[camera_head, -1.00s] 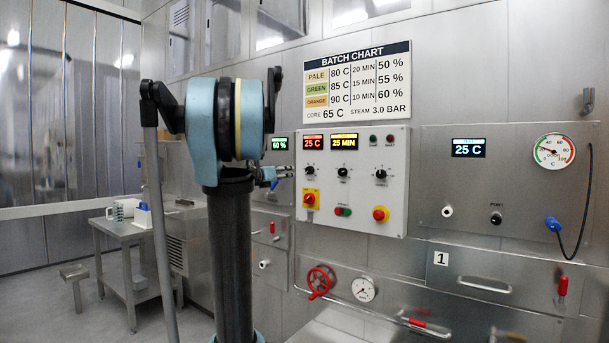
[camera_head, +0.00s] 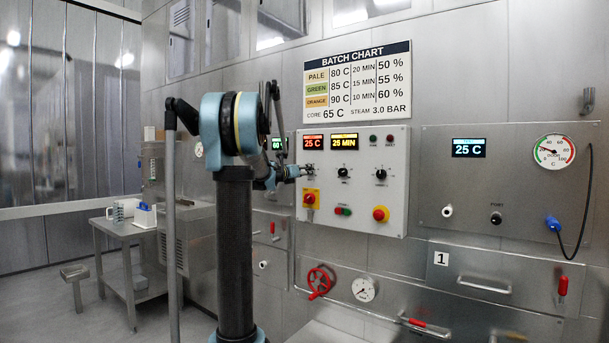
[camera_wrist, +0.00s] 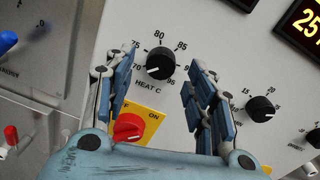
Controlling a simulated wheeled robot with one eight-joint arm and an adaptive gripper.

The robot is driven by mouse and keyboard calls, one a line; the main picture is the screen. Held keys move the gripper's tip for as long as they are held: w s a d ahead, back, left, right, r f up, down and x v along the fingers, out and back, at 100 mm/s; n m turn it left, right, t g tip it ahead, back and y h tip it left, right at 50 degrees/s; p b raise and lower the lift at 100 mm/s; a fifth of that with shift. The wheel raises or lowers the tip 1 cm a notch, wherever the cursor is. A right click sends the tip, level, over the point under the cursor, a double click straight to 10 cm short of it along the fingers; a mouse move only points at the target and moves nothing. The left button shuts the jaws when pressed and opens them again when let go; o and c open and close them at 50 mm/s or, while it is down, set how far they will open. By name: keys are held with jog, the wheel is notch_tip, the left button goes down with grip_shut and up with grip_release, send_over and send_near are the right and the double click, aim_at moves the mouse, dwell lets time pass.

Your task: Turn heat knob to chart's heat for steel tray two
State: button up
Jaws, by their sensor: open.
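The heat knob (camera_wrist: 160,63) is black and round, on the white control panel (camera_head: 395,220), with a scale labelled HEAT C around it. In the head view my gripper (camera_head: 298,171) is at the panel's left edge and partly hides the knob. The batch chart (camera_head: 357,82) lists pale 80 C, green 85 C and orange 90 C. I see no tray contents.
A red display (camera_head: 313,142) reads 25 C. The red knob on a yellow ON plate (camera_wrist: 128,127) lies just below the heat knob. The minutes knob (camera_wrist: 262,108) is to its right. A drawer marked 1 (camera_head: 485,286) is at lower right.

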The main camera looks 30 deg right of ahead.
jog(key=shift+x, duration=1.25)
jog(key=c, duration=1.1)
jog(key=shift+o, duration=0.2)
